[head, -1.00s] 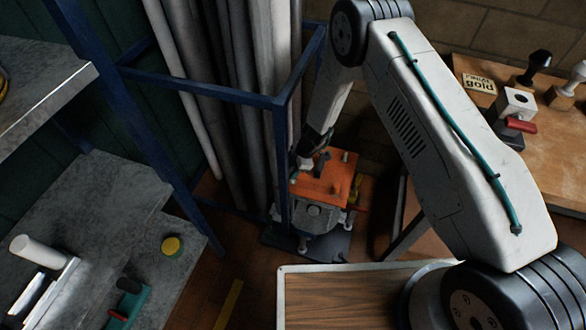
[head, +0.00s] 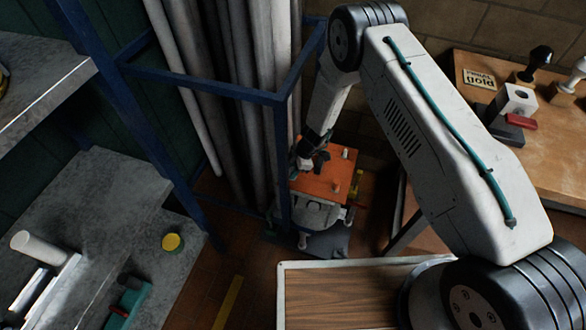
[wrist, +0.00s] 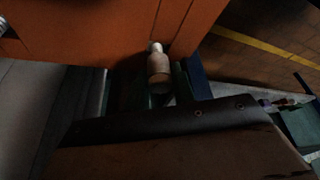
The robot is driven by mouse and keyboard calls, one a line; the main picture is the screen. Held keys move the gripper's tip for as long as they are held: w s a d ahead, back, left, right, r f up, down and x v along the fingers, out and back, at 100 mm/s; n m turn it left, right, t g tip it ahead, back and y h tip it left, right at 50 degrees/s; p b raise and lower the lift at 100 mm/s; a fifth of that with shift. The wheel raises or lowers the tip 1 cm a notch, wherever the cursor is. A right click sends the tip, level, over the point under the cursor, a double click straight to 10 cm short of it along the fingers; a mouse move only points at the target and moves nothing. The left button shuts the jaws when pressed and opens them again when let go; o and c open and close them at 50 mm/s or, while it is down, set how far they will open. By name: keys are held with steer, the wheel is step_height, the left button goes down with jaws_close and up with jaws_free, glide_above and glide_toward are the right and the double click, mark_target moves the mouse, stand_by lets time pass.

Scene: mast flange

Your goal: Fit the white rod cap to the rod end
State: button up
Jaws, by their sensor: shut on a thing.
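My gripper (head: 310,160) is at the far-left corner of an orange block (head: 325,184), low beside the blue rack. A small white piece (head: 303,163), which looks like the rod cap, shows at the fingers. The gripper is shut on it. In the wrist view a pale, tan-shaded cap-like piece (wrist: 158,68) with a narrower white tip lies against the edge of the orange block (wrist: 90,40). The fingers are dark there and hard to make out. I cannot tell which rod end the cap faces, or whether they touch.
Tall grey rods (head: 232,100) stand in the blue rack (head: 200,88) close to the gripper. Small pegs stick up from the orange block. A wooden bench (head: 555,150) at right holds a white block (head: 517,98) and stamps. Grey shelves (head: 90,215) fill the left; a white cylinder (head: 38,250) lies there.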

steer(key=shift+f, duration=0.15)
steer(key=o, duration=1)
steer(key=shift+o, duration=0.2)
steer(key=v, duration=0.8)
steer(key=shift+f, duration=0.1)
